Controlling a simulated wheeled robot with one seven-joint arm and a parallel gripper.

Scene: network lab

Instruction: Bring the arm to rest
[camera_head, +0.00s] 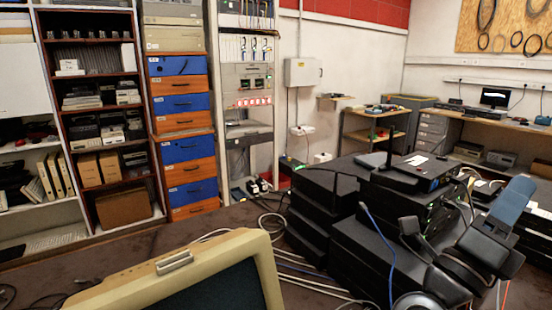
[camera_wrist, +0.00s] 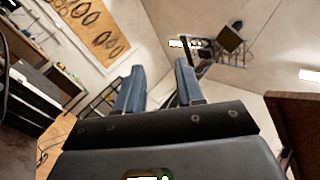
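My gripper (camera_wrist: 159,84) shows in the wrist view with its two blue-grey fingers apart and nothing between them. In the head view my gripper (camera_head: 515,203) is at the right, raised and tilted, its blue finger pointing up. There the fingers overlap, so the gap does not show. My dark arm links rise from the bottom right in front of the stacked black devices (camera_head: 345,220). The wrist view looks up past the fingers at the wall and ceiling.
An old beige monitor (camera_head: 262,262) stands in the near foreground. Loose cables (camera_head: 285,262) lie on the surface between it and the black devices. Behind are blue and orange drawers (camera_head: 188,148), a network rack (camera_head: 248,100) and a workbench (camera_head: 480,122). The wrist view shows a pegboard (camera_wrist: 92,25).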

